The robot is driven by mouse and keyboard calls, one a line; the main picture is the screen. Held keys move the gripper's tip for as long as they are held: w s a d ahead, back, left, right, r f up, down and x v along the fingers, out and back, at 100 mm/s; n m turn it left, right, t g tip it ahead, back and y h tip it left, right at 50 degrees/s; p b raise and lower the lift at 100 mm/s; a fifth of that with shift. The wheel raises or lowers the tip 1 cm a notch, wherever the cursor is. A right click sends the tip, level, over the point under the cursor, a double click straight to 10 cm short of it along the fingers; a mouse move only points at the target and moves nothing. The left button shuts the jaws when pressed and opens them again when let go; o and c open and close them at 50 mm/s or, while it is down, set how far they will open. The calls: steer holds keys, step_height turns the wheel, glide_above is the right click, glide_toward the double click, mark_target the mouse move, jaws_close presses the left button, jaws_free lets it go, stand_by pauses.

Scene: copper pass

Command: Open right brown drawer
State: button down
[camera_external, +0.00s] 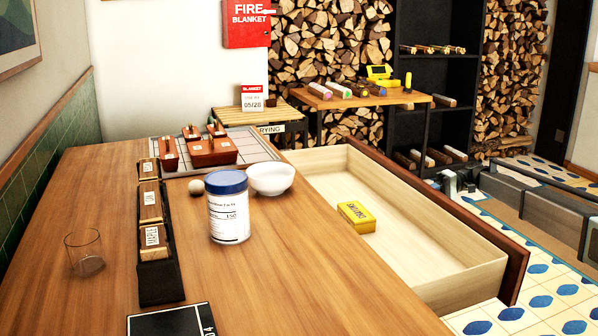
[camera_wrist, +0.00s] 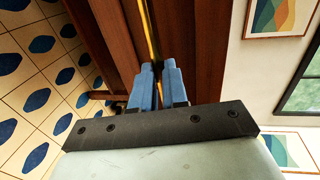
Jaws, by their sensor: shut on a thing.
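The brown drawer is pulled well out of the wooden table in the external view. Its pale wooden box shows an open interior, and its dark brown front (camera_external: 516,268) is at the right. A small yellow box (camera_external: 356,217) lies inside it. In the wrist view, my gripper (camera_wrist: 158,68) has its blue fingers close together at a thin brass-coloured handle (camera_wrist: 151,30) running along a brown wooden front (camera_wrist: 188,45). It is shut on this handle. The exact contact is partly hidden by the fingertips.
The table top (camera_external: 270,285) holds a blue-lidded jar (camera_external: 229,210), a white bowl (camera_external: 270,179), a clear glass (camera_external: 85,251) and a black rack (camera_external: 160,283) of labelled blocks. Tiled floor (camera_external: 560,290) lies beyond the drawer front. Shelves stand at the back.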

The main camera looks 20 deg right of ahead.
steer(key=shift+d, duration=0.1)
steer(key=c, duration=1.1)
jaws_free()
steer(key=shift+c, duration=0.2)
steer(key=v, duration=0.7)
steer(key=shift+d, duration=0.3)
